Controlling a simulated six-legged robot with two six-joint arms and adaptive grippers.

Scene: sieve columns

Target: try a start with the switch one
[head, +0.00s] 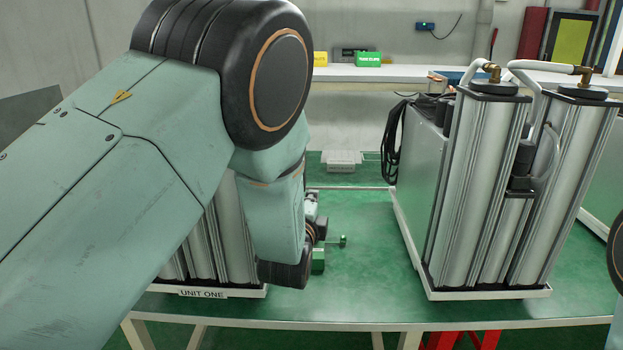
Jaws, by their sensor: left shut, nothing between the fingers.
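Unit one stands at the left of the green bench, mostly hidden behind my left arm. Its silver columns (230,235) and its white base with the label UNIT ONE (202,293) show below the arm. Just right of my wrist are a small green block (318,262) and a thin stem with a green knob (343,241); I cannot tell whether they belong to a switch. My left gripper (317,224) is largely hidden behind the wrist, close to these parts. It is shut and empty; contact cannot be told. My right gripper is out of view.
A second unit with tall silver columns (476,190) and white hoses stands at the right on a white base. Bare green bench top (370,275) lies between the units. A back shelf (395,74) holds a green box (368,59) and a yellow box (320,58).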

